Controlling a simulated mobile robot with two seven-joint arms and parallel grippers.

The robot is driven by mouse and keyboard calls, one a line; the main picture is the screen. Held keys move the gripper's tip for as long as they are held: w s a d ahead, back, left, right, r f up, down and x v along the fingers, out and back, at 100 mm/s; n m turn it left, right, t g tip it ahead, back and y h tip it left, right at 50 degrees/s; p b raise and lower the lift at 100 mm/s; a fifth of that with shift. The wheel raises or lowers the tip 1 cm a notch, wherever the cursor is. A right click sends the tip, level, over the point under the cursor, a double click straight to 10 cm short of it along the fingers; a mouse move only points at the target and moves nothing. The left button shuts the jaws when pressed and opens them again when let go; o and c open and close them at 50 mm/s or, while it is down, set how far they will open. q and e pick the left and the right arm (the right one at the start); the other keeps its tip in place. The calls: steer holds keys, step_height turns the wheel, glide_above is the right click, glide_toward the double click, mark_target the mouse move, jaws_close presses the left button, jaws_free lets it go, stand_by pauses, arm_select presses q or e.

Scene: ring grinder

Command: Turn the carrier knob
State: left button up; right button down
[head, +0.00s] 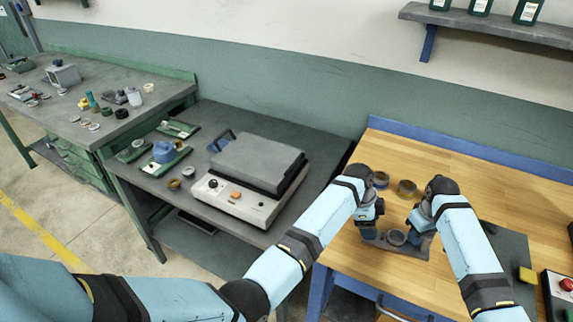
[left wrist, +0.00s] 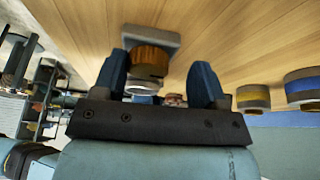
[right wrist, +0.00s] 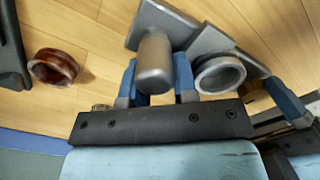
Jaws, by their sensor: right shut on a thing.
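The carrier is a grey metal piece (head: 383,243) on the wooden bench, with a grey ring (head: 397,238) on it. In the right wrist view the carrier body (right wrist: 165,22) bears a smooth grey cylindrical knob (right wrist: 154,62), with the ring (right wrist: 219,73) beside it. My right gripper (head: 424,238) is shut on the knob; its fingers (right wrist: 156,82) lie on either side. My left gripper (head: 370,230) is at the carrier's other end. In the left wrist view its fingers (left wrist: 160,80) are apart, with a brown-orange round part (left wrist: 150,62) between them; contact is unclear.
Two rings, one blue-banded (head: 380,180) and one brownish (head: 407,187), stand behind the carrier. A dark mat (head: 510,262) and a box with a red button (head: 562,286) are at the right. A grinder machine (head: 255,175) stands on the grey table at the left.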

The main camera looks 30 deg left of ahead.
arm_select(q)
steer(key=m, duration=0.2)
steer(key=m+g, duration=0.1)
steer(key=m, duration=0.1)
steer(key=shift+w+r+g, duration=0.1)
steer(key=shift+w+g, duration=0.05)
steer(key=shift+g, duration=0.15)
steer(key=v, duration=1.2)
steer(key=w+a+f+n+t+y, duration=0.1)
steer(key=a+n, duration=0.3)
steer(key=a, duration=0.4)
steer(key=w+a+f+n+t+y, duration=0.1)
steer(key=a+n+t, duration=0.3)
steer(key=a, duration=0.4)
steer(key=w+a+f+n+t+y, duration=0.1)
steer(key=a+f+n+t+y, duration=0.1)
steer(key=a, duration=0.6)
steer(key=shift+w+a+f+n+t+y, duration=0.2)
steer(key=shift+f+n+t+y, duration=0.35)
steer(key=shift+n, duration=0.85)
steer(key=shift+r+y, duration=0.15)
steer(key=shift+y, duration=0.1)
